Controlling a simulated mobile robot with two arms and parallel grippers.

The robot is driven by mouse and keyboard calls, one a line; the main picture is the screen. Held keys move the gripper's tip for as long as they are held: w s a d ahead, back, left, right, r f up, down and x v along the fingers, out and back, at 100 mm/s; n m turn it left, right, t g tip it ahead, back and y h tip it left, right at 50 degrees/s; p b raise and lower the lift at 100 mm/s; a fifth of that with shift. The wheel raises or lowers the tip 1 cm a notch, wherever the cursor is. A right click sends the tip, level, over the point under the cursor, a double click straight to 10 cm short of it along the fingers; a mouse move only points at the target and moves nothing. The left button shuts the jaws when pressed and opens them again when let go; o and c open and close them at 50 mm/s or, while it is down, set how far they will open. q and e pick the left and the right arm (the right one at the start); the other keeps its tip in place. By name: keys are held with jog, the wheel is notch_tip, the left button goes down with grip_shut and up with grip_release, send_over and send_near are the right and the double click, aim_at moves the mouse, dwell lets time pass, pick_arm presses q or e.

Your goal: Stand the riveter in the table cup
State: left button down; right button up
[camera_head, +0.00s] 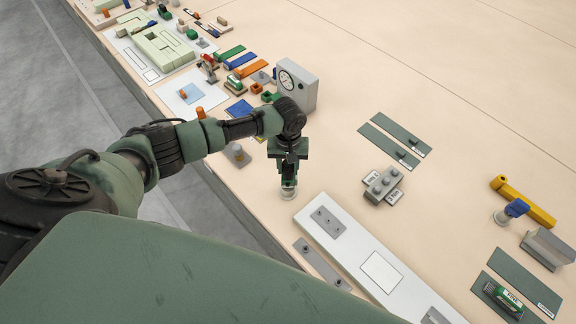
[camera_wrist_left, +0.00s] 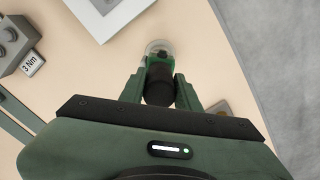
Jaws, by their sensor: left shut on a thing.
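My left gripper (camera_head: 288,162) points down near the table's left edge and is shut on a dark green and black tool, which I take to be the riveter. In the left wrist view the riveter's black round end (camera_wrist_left: 158,85) sits between the fingers of the left gripper (camera_wrist_left: 160,92). A small clear cup (camera_head: 288,194) stands on the table directly below; the cup (camera_wrist_left: 158,46) also shows around the tool's far end in the wrist view. The tool looks upright, its lower end at or inside the cup. I cannot tell whether it touches the bottom. My right gripper is out of view.
A grey gauge box (camera_head: 298,85) stands just behind my gripper. A white panel (camera_head: 375,265) lies in front to the right, a grey block with "Nm" labels (camera_head: 382,185) beyond it.

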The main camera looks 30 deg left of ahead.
pick_arm(q)
jog(key=shift+f, duration=0.3)
jog(key=c, duration=1.1)
grip_release()
jog(key=shift+o, duration=0.9)
jog(key=shift+s, duration=0.1)
notch_tip(320, 180, up, 8)
jog(key=shift+f+b, duration=0.1)
jog(key=shift+b, duration=0.75)
